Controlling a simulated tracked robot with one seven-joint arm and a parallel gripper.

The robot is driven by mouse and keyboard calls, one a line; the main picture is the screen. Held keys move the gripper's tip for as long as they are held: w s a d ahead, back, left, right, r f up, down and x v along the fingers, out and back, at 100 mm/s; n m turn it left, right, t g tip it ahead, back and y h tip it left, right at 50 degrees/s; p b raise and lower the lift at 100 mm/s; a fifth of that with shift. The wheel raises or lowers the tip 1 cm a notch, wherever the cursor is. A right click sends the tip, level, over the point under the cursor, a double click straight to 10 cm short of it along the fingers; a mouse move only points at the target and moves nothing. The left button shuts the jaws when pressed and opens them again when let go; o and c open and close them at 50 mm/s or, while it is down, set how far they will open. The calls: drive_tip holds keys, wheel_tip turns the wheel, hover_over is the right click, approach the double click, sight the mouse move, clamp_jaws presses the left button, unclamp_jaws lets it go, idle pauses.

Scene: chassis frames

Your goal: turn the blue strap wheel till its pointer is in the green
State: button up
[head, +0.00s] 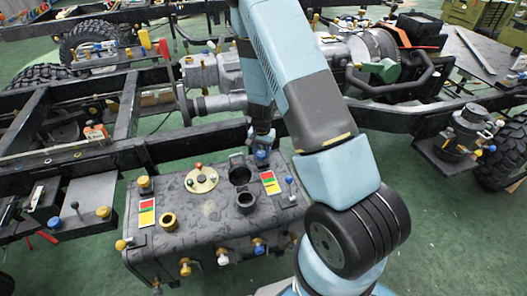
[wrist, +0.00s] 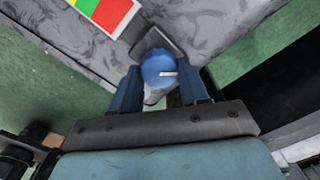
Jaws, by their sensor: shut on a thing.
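The blue strap wheel (wrist: 158,65) sits between the two fingers of my gripper (wrist: 165,88) in the wrist view. A short white pointer mark on the wheel points to the right in that view. A plate with green, yellow and red bands (wrist: 106,10) lies at the top left of the wrist view, with the white mark turned away from it. In the head view the blue wheel (head: 261,155) shows at the back edge of the grey tank, just below my gripper (head: 262,141). My gripper is shut on the wheel. The fingertips are partly hidden in the head view.
The grey tank (head: 215,225) has a cap, an open filler neck (head: 246,201), a round brass plate (head: 201,179) and several small knobs and valves. Two coloured plates lie on it, one at the left (head: 146,212). Black frame rails (head: 180,148) run behind it. Green floor is clear in front.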

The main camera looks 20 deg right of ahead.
drive_tip(key=shift+s, duration=0.1)
drive_tip(key=shift+a+m, duration=0.1)
drive_tip(key=shift+m, duration=0.6)
drive_tip(key=shift+a+m, duration=0.1)
drive_tip(key=shift+m, duration=2.6)
drive_tip(key=o, duration=1)
drive_tip(key=shift+o, duration=0.2)
